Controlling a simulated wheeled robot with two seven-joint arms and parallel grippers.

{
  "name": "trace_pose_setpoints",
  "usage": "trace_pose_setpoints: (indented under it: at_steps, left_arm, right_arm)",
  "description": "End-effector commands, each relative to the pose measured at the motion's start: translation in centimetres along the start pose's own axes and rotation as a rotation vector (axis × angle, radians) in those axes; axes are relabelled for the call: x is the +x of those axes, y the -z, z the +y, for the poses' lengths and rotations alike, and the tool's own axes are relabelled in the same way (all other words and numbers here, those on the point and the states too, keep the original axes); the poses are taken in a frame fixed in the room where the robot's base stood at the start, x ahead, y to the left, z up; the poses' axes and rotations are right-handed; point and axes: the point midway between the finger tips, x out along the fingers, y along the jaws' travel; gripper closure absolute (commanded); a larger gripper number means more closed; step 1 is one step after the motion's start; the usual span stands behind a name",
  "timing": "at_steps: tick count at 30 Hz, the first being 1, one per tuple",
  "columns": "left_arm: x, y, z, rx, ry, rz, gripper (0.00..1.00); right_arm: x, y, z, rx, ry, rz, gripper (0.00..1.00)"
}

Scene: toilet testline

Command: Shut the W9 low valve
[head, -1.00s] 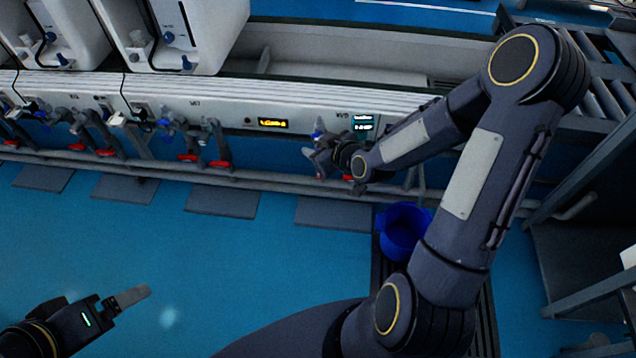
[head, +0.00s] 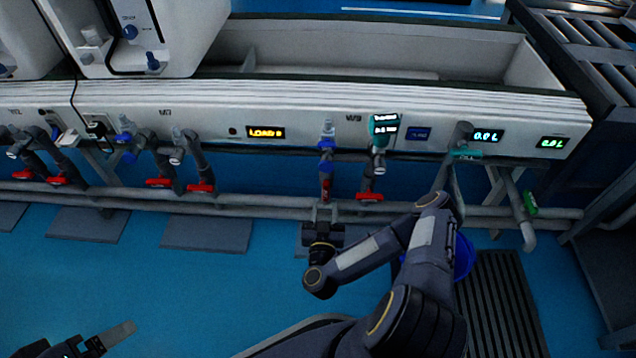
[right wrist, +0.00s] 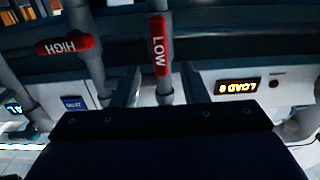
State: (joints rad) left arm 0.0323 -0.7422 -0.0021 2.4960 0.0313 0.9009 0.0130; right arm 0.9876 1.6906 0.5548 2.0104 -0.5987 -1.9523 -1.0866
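Under the W9 label, the low valve's red handle (head: 326,187) lies lengthwise along its upright pipe. In the right wrist view the same handle (right wrist: 160,45) reads LOW. The W9 high valve's red handle (head: 369,197) lies across its pipe; in the right wrist view it reads HIGH (right wrist: 68,45). My right gripper (head: 323,212) is just below the low handle. Its fingers (right wrist: 160,78) are apart, one on each side of the low valve's pipe in the picture, with nothing visibly gripped. My left gripper (head: 105,340) is low at the left, far from the valves; its opening is unclear.
More pipes with red handles (head: 200,188) stand to the left under the W7 label. A long horizontal pipe (head: 260,202) runs below the valves. A blue bucket (head: 464,257) is partly hidden behind my right arm. An orange display (head: 265,132) reads LOAD.

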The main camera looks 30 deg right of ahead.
Motion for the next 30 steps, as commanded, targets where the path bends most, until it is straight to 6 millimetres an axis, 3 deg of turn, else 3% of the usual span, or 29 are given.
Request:
trace_pose_setpoints:
  at_steps: [13,25,30]
  left_arm:
    - [2.4,-1.2,-1.1,0.0,0.0,0.0,0.13]
    - [2.5,-1.3,-1.2,0.0,0.0,0.0,0.13]
    - [2.5,-1.3,-1.2,0.0,0.0,0.0,0.13]
  right_arm:
    - [6.4,-0.2,0.0,0.0,0.0,0.003,0.6]
    - [7.5,0.1,0.0,0.0,0.002,0.0,0.6]
    - [7.4,0.1,0.0,0.0,0.002,0.0,0.81]
